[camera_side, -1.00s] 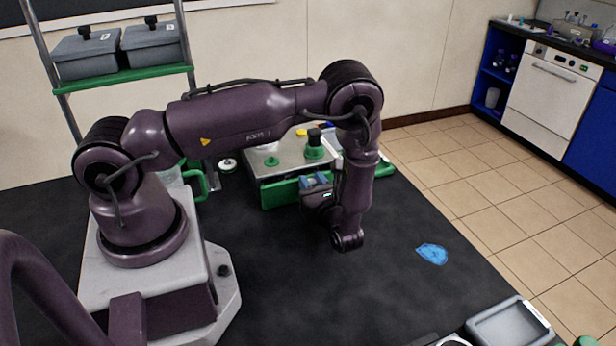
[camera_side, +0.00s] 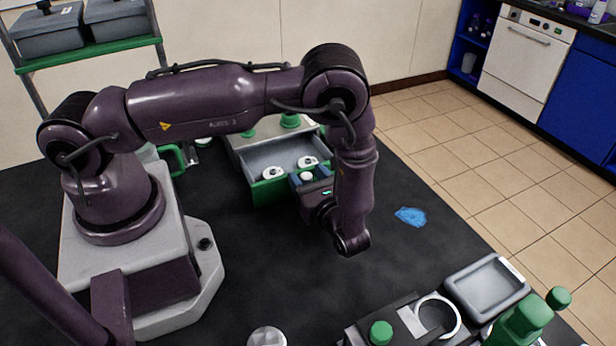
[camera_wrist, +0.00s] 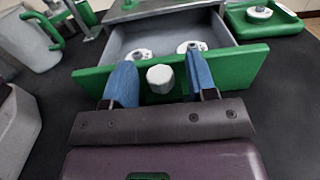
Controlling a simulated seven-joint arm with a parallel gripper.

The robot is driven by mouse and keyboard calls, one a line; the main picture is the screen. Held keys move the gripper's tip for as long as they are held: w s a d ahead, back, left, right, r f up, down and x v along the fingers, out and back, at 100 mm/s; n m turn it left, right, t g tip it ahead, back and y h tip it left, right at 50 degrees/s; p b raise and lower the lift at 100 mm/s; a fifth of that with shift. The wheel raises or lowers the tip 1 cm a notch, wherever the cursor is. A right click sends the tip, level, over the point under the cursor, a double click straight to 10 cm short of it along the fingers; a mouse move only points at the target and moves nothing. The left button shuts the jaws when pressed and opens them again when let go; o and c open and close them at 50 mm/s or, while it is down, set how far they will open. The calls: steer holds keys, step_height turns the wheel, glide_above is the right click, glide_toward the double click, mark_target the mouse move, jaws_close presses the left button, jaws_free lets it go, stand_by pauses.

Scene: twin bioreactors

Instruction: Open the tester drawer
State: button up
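The tester drawer (camera_side: 262,192) is pulled out. It has a green front and a grey inside. In the wrist view the drawer's green front (camera_wrist: 240,68) spans the middle, with the open grey tray behind it. A white round knob (camera_wrist: 160,79) sits at the centre of the front. My gripper (camera_wrist: 161,82) has one blue finger on each side of the knob, with a visible gap on both sides. It is open. In the side view my gripper (camera_side: 302,180) is at the drawer front.
Two white round pieces (camera_wrist: 192,47) lie in the drawer. A green tray (camera_wrist: 272,27) is at its right in the wrist view, a white jug (camera_wrist: 32,42) at its left. In the side view, a grey tray (camera_side: 485,288) and green-capped items stand front right; dark table lies between.

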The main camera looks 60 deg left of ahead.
steer(key=shift+d, duration=0.1)
steer(key=d, duration=0.7)
steer(key=shift+d, duration=0.15)
steer(key=shift+s+a+f+n+g+h, duration=0.2)
steer(key=shift+s+f+g+h, duration=0.2)
steer(key=shift+s, duration=0.25)
steer(key=shift+s+a+f+n+g+h, duration=0.1)
steer(key=shift+s+f+n+g+h, duration=0.15)
steer(key=shift+s+f, duration=0.3)
steer(key=shift+s+d+r+n+g+h, duration=0.25)
steer(key=shift+s+r+n+g+h, duration=0.7)
steer(key=shift+r+n+g+h, duration=0.15)
steer(key=s+r+n+t+h, duration=0.3)
steer(key=r+n+h, duration=0.1)
steer(key=r, duration=0.6)
steer(key=s+a+r+n+t+h, duration=0.1)
steer(key=r+n+h, duration=0.4)
steer(key=r, duration=0.5)
steer(key=s+a+r+n+t+h, duration=0.1)
steer(key=s+r+n+t+h, duration=0.3)
steer(key=r, duration=0.6)
steer(key=shift+s+a+n+t+h, duration=0.15)
steer(key=shift+s+n+t+h, duration=0.2)
steer(key=shift+n+t+h, duration=0.35)
